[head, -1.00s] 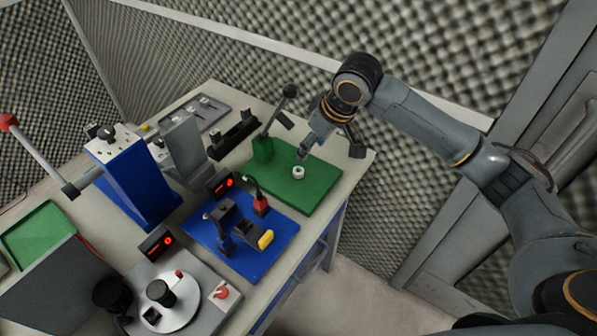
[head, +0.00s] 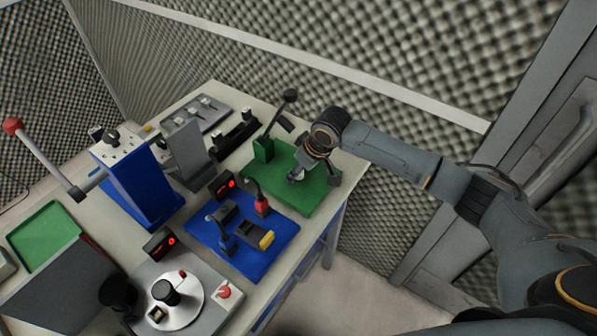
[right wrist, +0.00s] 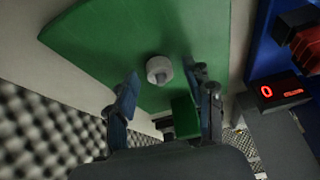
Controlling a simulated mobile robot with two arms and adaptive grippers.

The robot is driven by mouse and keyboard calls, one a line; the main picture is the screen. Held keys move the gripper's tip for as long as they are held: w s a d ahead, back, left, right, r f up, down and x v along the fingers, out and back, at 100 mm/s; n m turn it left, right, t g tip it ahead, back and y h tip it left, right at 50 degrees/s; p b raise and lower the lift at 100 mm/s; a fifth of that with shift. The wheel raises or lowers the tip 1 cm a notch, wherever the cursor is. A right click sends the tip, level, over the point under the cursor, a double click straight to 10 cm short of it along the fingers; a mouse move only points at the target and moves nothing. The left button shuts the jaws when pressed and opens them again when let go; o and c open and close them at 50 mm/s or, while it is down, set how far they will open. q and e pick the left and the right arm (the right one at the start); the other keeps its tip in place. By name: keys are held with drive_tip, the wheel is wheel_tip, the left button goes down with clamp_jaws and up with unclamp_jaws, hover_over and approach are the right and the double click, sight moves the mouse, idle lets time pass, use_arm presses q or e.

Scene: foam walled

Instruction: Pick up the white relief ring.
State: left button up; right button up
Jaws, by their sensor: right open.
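The white relief ring (right wrist: 158,70) stands on the green base plate (right wrist: 95,40) in the right wrist view, with a grey centre showing in it. In the head view the ring (head: 296,175) is partly hidden by my right gripper (head: 312,174), which is low over the green plate (head: 305,206). In the right wrist view my right gripper (right wrist: 164,92) is open. Its two fingers are apart, with the ring between and a little beyond their tips, not gripped. My left gripper is not in view.
A green post with a black lever (head: 282,110) rises from the plate's back left. A blue fixture plate (head: 262,258) with clamps and a red display lies in front. A blue press (head: 130,180) stands at left. The table's right edge is close to the green plate.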

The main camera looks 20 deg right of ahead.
drive_tip(key=shift+c, duration=0.4)
drive_tip(key=c, duration=0.9)
drive_tip(key=shift+r, duration=0.15)
